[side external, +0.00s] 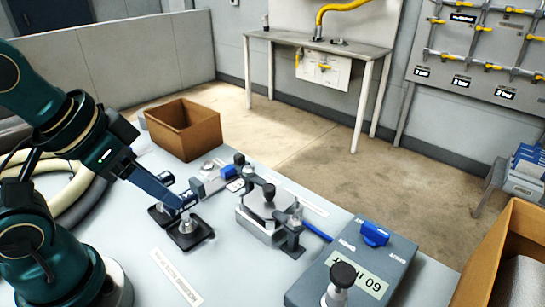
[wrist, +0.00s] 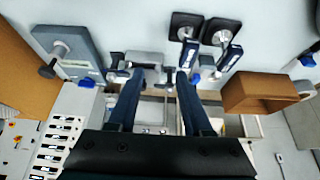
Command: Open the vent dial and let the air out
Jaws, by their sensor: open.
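A blue dial (side external: 375,233) sits on top of a grey box (side external: 340,275) at the front right. Small lettering flanks the dial, too small to read surely. The box also carries a pale label and a black knob (side external: 342,274) on a metal stem. In the wrist view the box (wrist: 80,38) is at the upper left, with the blue dial (wrist: 86,82) at its lower edge. My gripper (side external: 174,192) is well left of the box in the side view, over the black-based fittings. In the wrist view my gripper (wrist: 160,77) is open, its fingers apart with nothing clearly held.
Two black-based fittings (side external: 188,237) stand by my fingers. A metal clamp assembly (side external: 262,215) lies between them and the grey box. Another small blue knob (side external: 228,171) is behind. Cardboard boxes stand at the back left (side external: 185,128) and right (side external: 500,265).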

